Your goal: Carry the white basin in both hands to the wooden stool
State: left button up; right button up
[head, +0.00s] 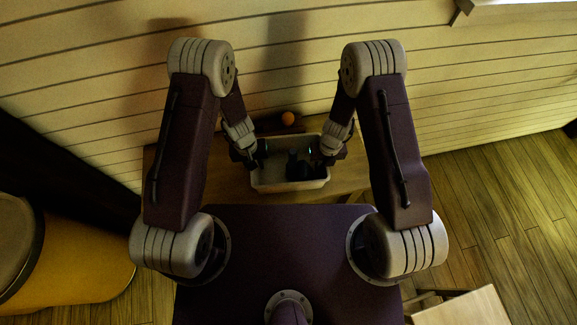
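The white basin (289,187) sits on a wooden table (220,183) against the wall, with dark objects (303,169) inside it. My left gripper (259,152) is at the basin's left end and my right gripper (326,156) is at its right end. Both are dark and small here, and I cannot tell whether their fingers are closed on the rim. A pale wooden top (462,309), perhaps the wooden stool, shows at the bottom right, cut off by the frame edge.
A plank wall (280,60) stands behind. A yellow rounded container (75,265) is at the lower left. Plank floor (490,190) is open at the right.

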pick_arm(q)
jog(key=shift+c, duration=0.3)
grip_shut()
dwell(1.3)
